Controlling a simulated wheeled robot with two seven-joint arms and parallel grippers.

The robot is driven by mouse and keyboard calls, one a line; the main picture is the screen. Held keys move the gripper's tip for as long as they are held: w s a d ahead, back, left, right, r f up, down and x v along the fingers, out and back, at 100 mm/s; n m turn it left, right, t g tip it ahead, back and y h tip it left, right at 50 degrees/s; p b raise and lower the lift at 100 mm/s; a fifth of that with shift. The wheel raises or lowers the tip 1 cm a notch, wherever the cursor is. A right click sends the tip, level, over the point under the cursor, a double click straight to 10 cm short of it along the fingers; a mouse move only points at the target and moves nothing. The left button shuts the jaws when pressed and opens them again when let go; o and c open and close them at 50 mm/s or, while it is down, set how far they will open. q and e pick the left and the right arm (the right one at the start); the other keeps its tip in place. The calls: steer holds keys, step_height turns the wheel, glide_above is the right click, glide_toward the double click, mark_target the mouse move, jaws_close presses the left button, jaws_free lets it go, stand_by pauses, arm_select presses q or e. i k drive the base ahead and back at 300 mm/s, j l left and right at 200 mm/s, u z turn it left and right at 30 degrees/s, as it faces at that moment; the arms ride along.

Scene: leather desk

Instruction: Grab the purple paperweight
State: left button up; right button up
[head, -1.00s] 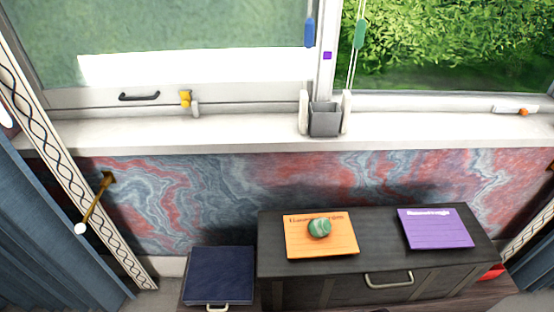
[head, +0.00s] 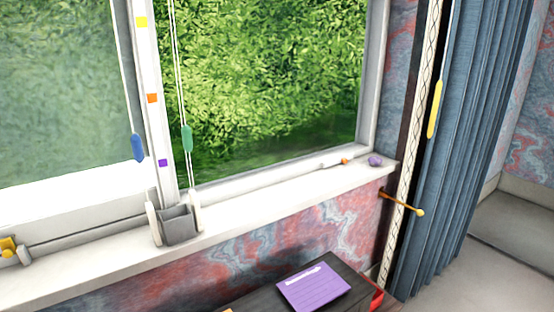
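A small round purple object, which looks like the purple paperweight (head: 375,161), rests at the right end of the white window sill, close to the window's corner. Neither of my grippers shows in the head view, and nothing touches the paperweight.
An orange-tipped handle (head: 345,161) lies just left of the paperweight. A grey box (head: 178,226) stands on the sill (head: 240,214). A purple card (head: 313,287) lies on the dark cabinet (head: 262,296) below. A curtain hook (head: 402,203) sticks out below the sill's right end, beside the blue curtain (head: 455,150).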

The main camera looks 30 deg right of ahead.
mark_target(376, 161)
steer(key=z, duration=1.7)
steer(key=u, duration=0.75)
steer(key=i+l+u, duration=0.15)
steer(key=l+u, duration=0.35)
steer(key=i+l+u, duration=0.1)
steer(key=l+u, duration=0.85)
steer(key=l, duration=0.1)
